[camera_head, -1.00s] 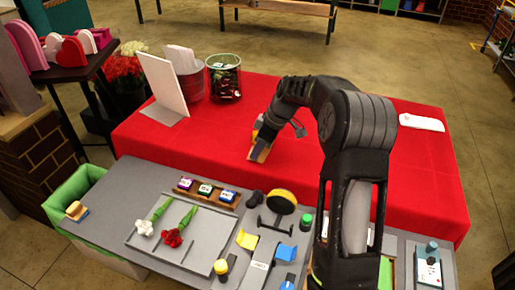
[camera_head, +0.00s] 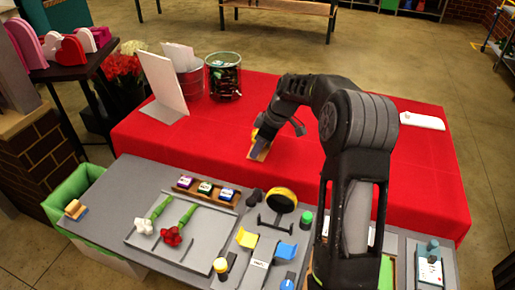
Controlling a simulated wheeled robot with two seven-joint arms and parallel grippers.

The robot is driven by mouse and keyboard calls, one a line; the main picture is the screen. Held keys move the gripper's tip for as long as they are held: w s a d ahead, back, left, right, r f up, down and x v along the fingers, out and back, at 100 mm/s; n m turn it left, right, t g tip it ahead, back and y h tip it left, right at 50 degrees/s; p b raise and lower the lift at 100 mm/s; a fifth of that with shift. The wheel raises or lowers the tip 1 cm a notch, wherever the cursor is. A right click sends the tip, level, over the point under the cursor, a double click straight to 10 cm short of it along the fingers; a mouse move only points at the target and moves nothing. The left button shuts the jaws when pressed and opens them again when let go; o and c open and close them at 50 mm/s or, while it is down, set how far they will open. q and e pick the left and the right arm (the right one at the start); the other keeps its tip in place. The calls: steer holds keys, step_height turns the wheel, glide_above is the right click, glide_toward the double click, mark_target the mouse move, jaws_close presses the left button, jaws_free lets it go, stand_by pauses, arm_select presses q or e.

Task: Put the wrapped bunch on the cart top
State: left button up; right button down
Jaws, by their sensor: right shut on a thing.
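My right gripper (camera_head: 264,139) reaches over the red-covered surface (camera_head: 215,135) and is shut on a small tan thing with a yellow part (camera_head: 259,152). This thing may be the wrapped bunch, but the gripper hides much of it and I cannot tell for sure. It is low over the red cloth; whether it touches the cloth is unclear. I cannot tell for sure which surface is the cart top. A white flower (camera_head: 144,227) and a red flower (camera_head: 172,236) with green stems lie on the grey tray (camera_head: 205,239). My left gripper is not in view.
A white upright board (camera_head: 163,82), a reddish bucket (camera_head: 191,83) and a dark green container (camera_head: 223,76) stand at the red surface's back left. A white flat item (camera_head: 421,121) lies at its right. A yellow-topped stand (camera_head: 281,200) is on the grey bench.

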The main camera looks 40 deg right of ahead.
steer(key=shift+f+b, duration=0.25)
steer(key=shift+b, duration=0.2)
stand_by(0.6)
stand_by(0.4)
steer(key=c, duration=1.2)
jaws_free()
steer(key=shift+o, duration=0.5)
steer(key=o, duration=0.3)
steer(key=shift+r, duration=0.1)
steer(key=shift+r+p, duration=1.85)
steer(key=shift+r, duration=1.6)
